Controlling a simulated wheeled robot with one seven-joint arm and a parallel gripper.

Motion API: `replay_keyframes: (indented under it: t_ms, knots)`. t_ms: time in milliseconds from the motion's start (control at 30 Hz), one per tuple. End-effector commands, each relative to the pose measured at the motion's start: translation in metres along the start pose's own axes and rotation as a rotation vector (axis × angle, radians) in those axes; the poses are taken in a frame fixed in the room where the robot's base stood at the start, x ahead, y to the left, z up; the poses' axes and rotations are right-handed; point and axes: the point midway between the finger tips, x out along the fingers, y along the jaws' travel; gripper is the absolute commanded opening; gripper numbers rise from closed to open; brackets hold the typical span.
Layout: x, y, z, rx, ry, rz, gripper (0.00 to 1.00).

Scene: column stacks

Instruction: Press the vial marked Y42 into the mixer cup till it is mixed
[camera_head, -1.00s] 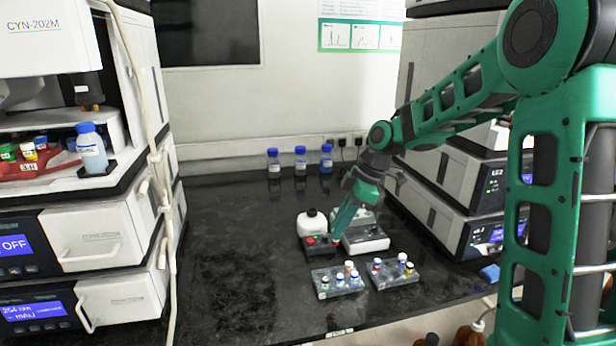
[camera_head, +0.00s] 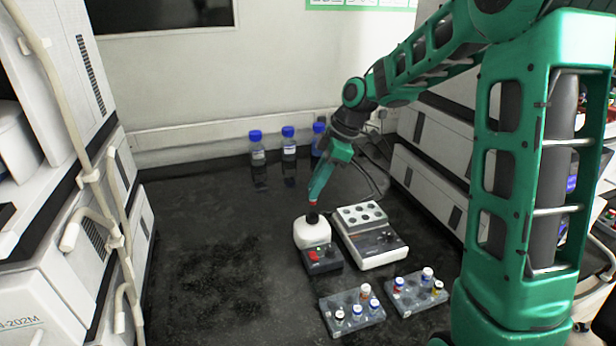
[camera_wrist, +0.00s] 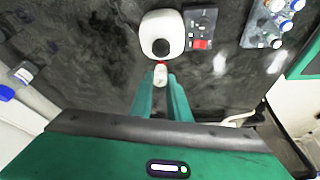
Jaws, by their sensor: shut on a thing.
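My gripper (camera_head: 315,192) is shut on a small vial (camera_head: 313,203) with red on it, just above the mixer cup. In the wrist view the vial (camera_wrist: 160,75) shows white and red between the fingertips (camera_wrist: 161,86). Its marking cannot be read. The mixer (camera_head: 311,234) has a rounded white body with a dark cup (camera_head: 312,218) on top, and the cup also shows in the wrist view (camera_wrist: 161,47). The vial's end is very close to the cup; I cannot tell whether they touch.
A dark control box with a red button (camera_head: 316,255) adjoins the mixer. A white device with a holed top (camera_head: 378,243) stands to its right. Two grey racks with capped vials (camera_head: 350,322) (camera_head: 407,304) are in front. Blue-capped bottles (camera_head: 289,143) stand behind. The bench is clear at left.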

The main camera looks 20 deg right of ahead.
Motion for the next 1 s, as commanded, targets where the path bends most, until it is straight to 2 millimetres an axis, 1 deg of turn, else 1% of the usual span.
replay_keyframes:
  t_ms: [267, 700, 1000]
  knots:
    - [0.006, 0.000, 0.002, 0.001, 0.000, 0.000, 0.00]
    - [0.033, 0.000, 0.013, 0.000, 0.000, -0.001, 0.00]
    - [0.036, 0.000, 0.015, 0.000, 0.000, 0.000, 0.00]
